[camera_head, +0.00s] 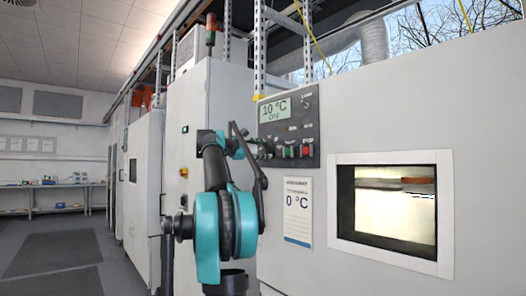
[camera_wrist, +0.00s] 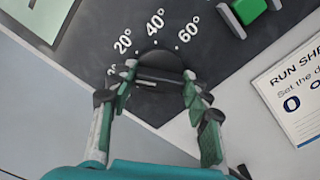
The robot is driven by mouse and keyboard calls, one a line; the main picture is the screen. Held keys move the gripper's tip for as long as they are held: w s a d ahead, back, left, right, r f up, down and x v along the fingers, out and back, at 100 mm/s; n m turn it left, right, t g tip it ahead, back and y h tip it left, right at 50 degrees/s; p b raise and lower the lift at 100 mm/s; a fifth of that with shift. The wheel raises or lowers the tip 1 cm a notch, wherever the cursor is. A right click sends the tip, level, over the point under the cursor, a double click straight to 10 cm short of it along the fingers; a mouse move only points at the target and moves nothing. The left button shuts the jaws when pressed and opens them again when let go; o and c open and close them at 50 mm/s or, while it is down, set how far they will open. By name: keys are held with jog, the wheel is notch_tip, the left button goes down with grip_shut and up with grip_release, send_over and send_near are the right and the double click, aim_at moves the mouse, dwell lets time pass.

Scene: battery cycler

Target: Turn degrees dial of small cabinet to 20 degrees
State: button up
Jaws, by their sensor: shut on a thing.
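The degrees dial (camera_wrist: 160,64) is a dark round knob on the dark control panel (camera_wrist: 215,60) in the wrist view. White marks 20°, 40° and 60° run around its upper side, with another mark partly hidden at left. My gripper (camera_wrist: 158,80) is shut on the dial, one finger at each side. I cannot tell exactly where the dial points. In the head view, my gripper (camera_head: 262,150) is at the lower left of the cabinet's panel (camera_head: 310,112) and hides the dial. The display (camera_head: 274,110) reads 10 °C and OFF.
Green (camera_head: 290,151) and red (camera_head: 305,150) buttons sit just right of my gripper. A run sheet (camera_head: 298,212) showing 0 °C hangs below the panel. A lit window (camera_head: 395,210) is at right. Tall cabinets (camera_head: 185,120) stand to the left.

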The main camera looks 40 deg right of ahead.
jog(key=m, duration=0.6)
jog(key=shift+f, duration=0.15)
dwell(0.4)
jog(key=o, duration=1.2)
jog(key=shift+c, duration=0.2)
jog(key=s+a, duration=0.1)
jog(key=a, duration=1.1)
